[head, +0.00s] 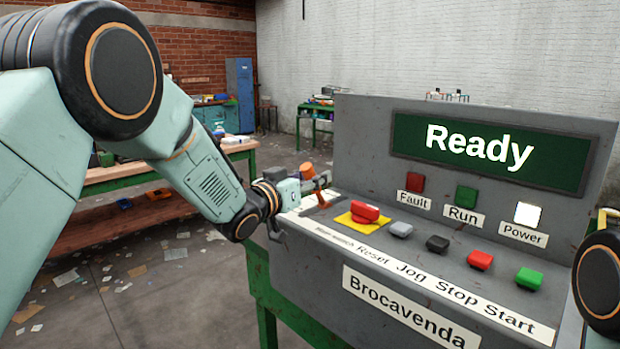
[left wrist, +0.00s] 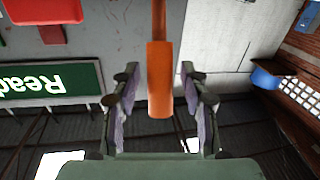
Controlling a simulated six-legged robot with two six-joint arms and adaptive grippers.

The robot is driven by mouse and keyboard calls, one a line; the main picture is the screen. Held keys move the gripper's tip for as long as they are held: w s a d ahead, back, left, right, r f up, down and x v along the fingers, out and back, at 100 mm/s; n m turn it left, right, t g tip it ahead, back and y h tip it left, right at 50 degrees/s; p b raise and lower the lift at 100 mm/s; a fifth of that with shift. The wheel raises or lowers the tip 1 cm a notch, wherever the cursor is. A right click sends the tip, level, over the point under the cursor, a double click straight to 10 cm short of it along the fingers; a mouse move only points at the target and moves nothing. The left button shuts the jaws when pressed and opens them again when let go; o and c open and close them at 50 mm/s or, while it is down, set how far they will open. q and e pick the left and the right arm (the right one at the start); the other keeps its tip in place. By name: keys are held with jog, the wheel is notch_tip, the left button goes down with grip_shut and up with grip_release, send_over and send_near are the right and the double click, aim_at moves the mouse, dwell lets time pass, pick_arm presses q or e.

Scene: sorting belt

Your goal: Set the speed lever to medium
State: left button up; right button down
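The speed lever (head: 307,171) is orange and stands at the left end of the grey control panel, partly hidden by my left gripper (head: 305,187). In the left wrist view the orange lever (left wrist: 160,80) reaches between the two fingers of my left gripper (left wrist: 158,105). The fingers are open, one on each side of the lever, with a visible gap on both sides. The lever's speed marks cannot be read. My right gripper is out of view; only a black joint of my right arm shows at the right edge.
The panel (head: 345,278) has a red main switch (head: 365,211) on a yellow plate just right of the lever, then the Reset, Jog, Stop and Start buttons. The screen (head: 480,153) reads Ready, and the Power lamp (head: 528,214) is lit white. A workbench (head: 130,172) stands behind left.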

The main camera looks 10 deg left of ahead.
pick_arm(q)
jog(key=shift+d, duration=0.25)
jog(key=shift+c, duration=1.4)
jog(key=shift+a, duration=0.3)
jog(key=c, duration=0.3)
jog(key=shift+d, duration=0.15)
grip_shut()
jog(key=shift+f, duration=0.1)
